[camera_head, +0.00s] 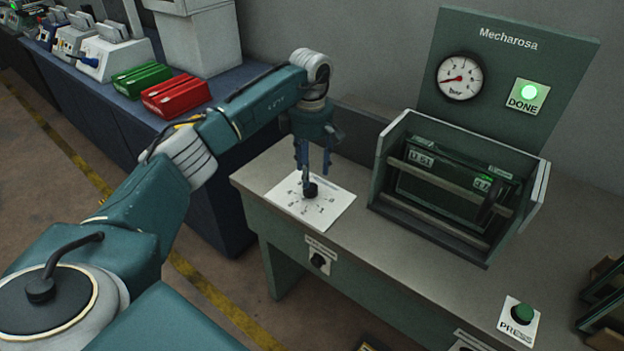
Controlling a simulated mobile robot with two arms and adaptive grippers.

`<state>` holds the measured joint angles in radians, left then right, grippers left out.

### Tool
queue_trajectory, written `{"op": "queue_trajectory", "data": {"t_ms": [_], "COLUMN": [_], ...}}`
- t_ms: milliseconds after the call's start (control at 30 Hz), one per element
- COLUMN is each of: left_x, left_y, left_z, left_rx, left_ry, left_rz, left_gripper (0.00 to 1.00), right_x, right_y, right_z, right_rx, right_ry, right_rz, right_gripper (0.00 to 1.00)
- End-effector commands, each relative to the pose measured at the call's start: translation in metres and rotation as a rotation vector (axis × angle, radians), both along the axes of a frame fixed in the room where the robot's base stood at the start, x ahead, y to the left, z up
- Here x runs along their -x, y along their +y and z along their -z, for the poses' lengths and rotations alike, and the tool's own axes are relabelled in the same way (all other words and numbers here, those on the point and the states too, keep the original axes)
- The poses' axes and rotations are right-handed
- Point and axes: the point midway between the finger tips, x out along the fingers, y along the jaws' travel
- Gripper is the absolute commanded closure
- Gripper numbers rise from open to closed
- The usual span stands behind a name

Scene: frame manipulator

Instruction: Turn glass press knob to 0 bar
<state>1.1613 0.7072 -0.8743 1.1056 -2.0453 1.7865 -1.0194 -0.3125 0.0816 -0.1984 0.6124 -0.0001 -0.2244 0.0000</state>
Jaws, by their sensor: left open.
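The black press knob (311,190) sits on a white dial plate (332,208) with printed numbers, at the left end of the grey workbench. My left gripper (314,178) points down just above the knob, its fingers apart; I cannot tell whether they touch it. The round pressure gauge (460,77) marked "bar" is on the green back panel (540,50) labelled "Mecharosa". Its red needle points to the left, toward the low end of the scale. My right gripper is not in view.
A green-lit DONE sign (528,95) is beside the gauge. The open press frame (450,190) holding a dark panel stands right of the dial. A green PRESS button (522,313) is at the front right. Red (176,96) and green (142,80) boxes sit on the blue bench behind my arm.

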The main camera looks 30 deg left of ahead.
Motion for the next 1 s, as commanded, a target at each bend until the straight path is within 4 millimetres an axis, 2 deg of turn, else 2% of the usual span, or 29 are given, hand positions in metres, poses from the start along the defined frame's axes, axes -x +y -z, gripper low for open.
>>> {"op": "queue_trajectory", "data": {"t_ms": [133, 300, 467, 667, 767, 900, 1000], "left_x": [0.001, 0.0, 0.0, -0.001, -0.001, 0.0, -0.001], "left_y": [-0.001, -0.001, -0.001, -0.001, -0.001, -0.001, -0.002], "left_z": [0.026, 0.045, 0.052, 0.052, 0.052, 0.052, 0.052], "left_rx": [0.001, 0.002, 0.001, 0.001, 0.001, 0.002, 0.003], "left_ry": [0.003, 0.0, 0.0, -0.001, -0.001, -0.001, -0.001], "left_rz": [0.0, 0.001, 0.0, 0.001, 0.001, 0.001, 0.002], "left_gripper": [0.5, 0.5, 0.5, 0.5, 0.65, 0.93, 0.94], "right_x": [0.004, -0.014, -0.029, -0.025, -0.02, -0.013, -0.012], "right_y": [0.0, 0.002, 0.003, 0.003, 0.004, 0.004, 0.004], "right_z": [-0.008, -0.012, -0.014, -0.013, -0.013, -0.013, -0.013], "right_rx": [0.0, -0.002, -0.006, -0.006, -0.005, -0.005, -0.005], "right_ry": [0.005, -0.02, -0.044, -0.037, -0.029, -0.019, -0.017], "right_rz": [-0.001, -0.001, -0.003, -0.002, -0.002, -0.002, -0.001], "right_gripper": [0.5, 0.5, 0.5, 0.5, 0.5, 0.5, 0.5]}}
